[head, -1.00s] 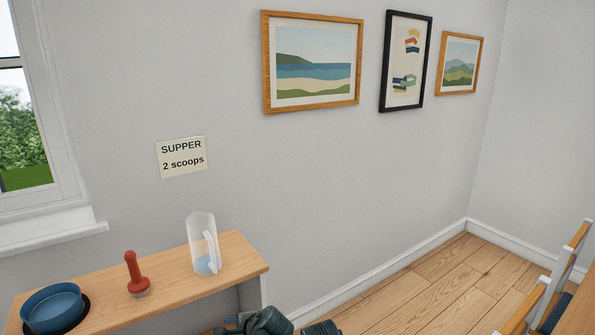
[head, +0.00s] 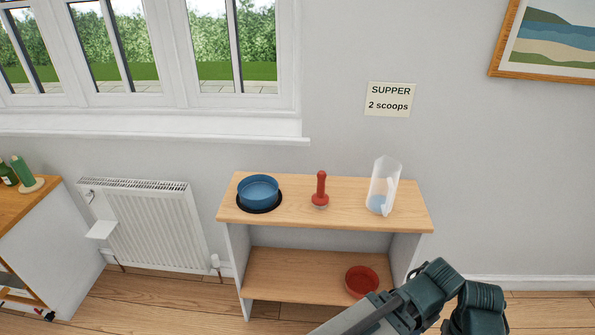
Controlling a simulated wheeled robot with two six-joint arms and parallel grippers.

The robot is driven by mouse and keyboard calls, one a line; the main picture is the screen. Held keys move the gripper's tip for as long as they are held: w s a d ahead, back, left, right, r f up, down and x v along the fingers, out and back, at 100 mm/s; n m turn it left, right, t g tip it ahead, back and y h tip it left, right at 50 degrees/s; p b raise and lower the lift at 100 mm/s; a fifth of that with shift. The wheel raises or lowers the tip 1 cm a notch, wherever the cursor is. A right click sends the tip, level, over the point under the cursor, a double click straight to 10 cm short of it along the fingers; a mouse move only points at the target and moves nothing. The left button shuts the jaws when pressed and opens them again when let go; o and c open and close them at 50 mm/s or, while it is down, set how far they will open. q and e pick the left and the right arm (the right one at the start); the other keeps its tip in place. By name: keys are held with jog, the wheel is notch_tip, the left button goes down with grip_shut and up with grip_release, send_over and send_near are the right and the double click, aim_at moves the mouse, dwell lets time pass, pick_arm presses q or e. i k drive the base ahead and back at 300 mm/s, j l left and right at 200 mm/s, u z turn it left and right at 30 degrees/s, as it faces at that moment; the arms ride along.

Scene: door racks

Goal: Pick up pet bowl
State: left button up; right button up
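A blue round bowl (head: 258,188) sits upright on a black round mat (head: 259,208) at the left end of the wooden shelf unit's top (head: 330,215). A dark red bowl (head: 361,281) sits on the unit's lower shelf (head: 290,277), towards the right, with its lower edge close to one of my arm links. Which of the two is the pet bowl is not marked. Part of my arm shows at the bottom right of the head view, but neither gripper is in view.
A note (head: 391,99) reads "SUPPER 2 scoops". A radiator (head: 155,225) and a cabinet (head: 45,250) stand left. Wooden floor (head: 180,305) shows in front.

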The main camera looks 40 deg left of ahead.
aim_at(258, 192)
jog(key=u, duration=1.65)
